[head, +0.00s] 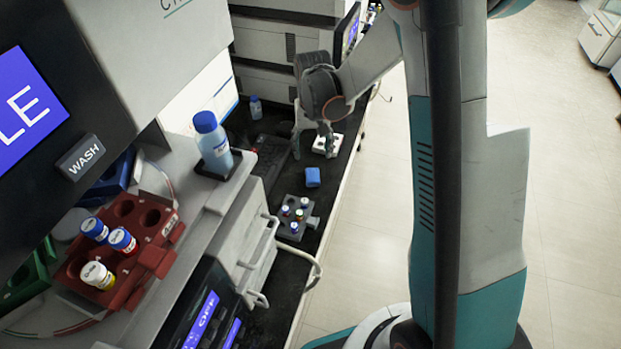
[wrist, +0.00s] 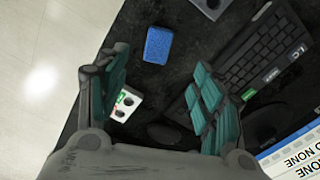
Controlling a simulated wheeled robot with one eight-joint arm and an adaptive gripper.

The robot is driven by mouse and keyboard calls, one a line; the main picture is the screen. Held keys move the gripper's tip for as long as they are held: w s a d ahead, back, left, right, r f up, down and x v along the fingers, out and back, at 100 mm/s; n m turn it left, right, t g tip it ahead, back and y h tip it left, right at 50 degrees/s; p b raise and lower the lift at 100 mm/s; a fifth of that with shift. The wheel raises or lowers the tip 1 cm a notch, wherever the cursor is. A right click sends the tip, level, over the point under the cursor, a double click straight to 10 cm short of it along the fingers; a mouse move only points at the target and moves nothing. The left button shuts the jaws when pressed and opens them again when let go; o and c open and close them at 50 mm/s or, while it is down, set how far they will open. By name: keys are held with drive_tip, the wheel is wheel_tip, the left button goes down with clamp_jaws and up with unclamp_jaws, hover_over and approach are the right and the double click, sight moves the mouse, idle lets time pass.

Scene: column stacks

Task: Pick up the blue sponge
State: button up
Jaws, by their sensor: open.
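The blue sponge (head: 313,177) is a small block lying on the black bench top in the head view, a little nearer the camera than my gripper. In the wrist view the sponge (wrist: 159,45) lies flat on the dark surface, beyond the fingertips and between their lines. My gripper (head: 311,148) hangs above the bench in the head view. Its two teal-padded fingers are spread wide with nothing between them in the wrist view (wrist: 158,82).
A white tray with dark holes (wrist: 126,103) lies below my left finger in the wrist view. A black keyboard (wrist: 262,48) is at the right. In the head view a grey vial rack (head: 296,216) stands nearer the camera than the sponge, and a blue-capped bottle (head: 213,143) stands left.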

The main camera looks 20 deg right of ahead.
drive_tip(key=b, duration=0.2)
hover_over(313, 179)
drive_tip(key=f, duration=0.5)
drive_tip(key=w+f, duration=0.1)
drive_tip(key=f, duration=0.1)
drive_tip(key=shift+f, duration=0.2)
drive_tip(key=shift+s+f+b, duration=0.25)
drive_tip(key=shift+f+b, duration=0.4)
drive_tip(key=shift+f, duration=0.7)
drive_tip(key=shift+s+f+b, duration=0.2)
drive_tip(key=shift+f+b, duration=0.45)
drive_tip(key=shift+f, duration=0.65)
drive_tip(key=shift+r, duration=0.1)
drive_tip(key=shift+c, duration=0.6)
drive_tip(key=c, duration=0.8)
drive_tip(key=shift+r, duration=0.1)
wheel_tip(313, 179, up, 20)
drive_tip(key=p, duration=0.6)
